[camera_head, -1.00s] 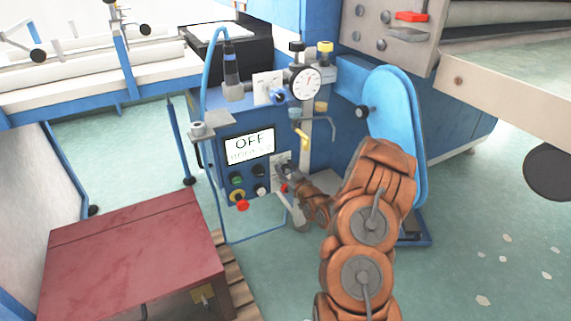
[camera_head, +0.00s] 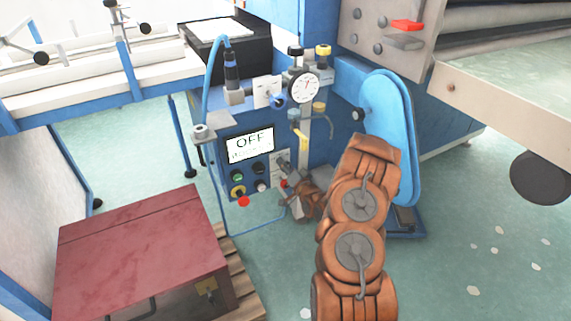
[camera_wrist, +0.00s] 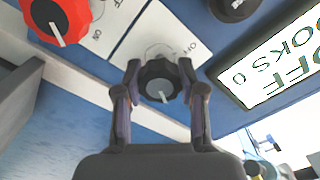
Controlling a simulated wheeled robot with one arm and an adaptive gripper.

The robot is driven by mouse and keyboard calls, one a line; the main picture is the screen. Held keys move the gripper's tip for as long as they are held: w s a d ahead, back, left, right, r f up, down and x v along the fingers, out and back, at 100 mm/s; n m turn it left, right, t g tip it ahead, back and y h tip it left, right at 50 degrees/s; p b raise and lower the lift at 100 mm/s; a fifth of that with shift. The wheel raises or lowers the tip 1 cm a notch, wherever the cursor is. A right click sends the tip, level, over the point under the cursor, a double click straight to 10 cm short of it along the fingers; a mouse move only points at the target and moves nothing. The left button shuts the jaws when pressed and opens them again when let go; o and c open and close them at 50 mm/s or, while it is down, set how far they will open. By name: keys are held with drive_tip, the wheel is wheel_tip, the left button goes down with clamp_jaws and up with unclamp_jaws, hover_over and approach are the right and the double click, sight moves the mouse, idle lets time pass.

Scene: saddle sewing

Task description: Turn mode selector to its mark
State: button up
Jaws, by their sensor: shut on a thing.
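The mode selector is a dark ridged knob (camera_wrist: 158,88) with a white pointer line, on a white label plate (camera_wrist: 180,38) in the wrist view. Its pointer faces down toward my palm there. My gripper (camera_wrist: 160,72) is shut on the knob, one finger on each side. In the head view my gripper (camera_head: 288,182) is at the lower right of the blue control box (camera_head: 212,160), and mostly hides the knob. The marks on the plate are faint and partly covered, so I cannot tell which one the pointer meets.
A red knob (camera_wrist: 58,18) on its own plate sits beside the selector. Green and red buttons are left of my gripper. A dial gauge (camera_head: 303,88) and yellow-handled lever (camera_head: 301,136) stand above. A blue guard (camera_head: 388,125) is to the right.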

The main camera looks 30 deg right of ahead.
drive_tip(key=m, duration=0.5)
drive_tip(key=shift+m, duration=0.4)
idle(0.3)
drive_tip(key=o, duration=1.2)
drive_tip(key=shift+c, duration=0.2)
drive_tip(key=s, duration=1.2)
drive_tip(key=shift+a, duration=0.45)
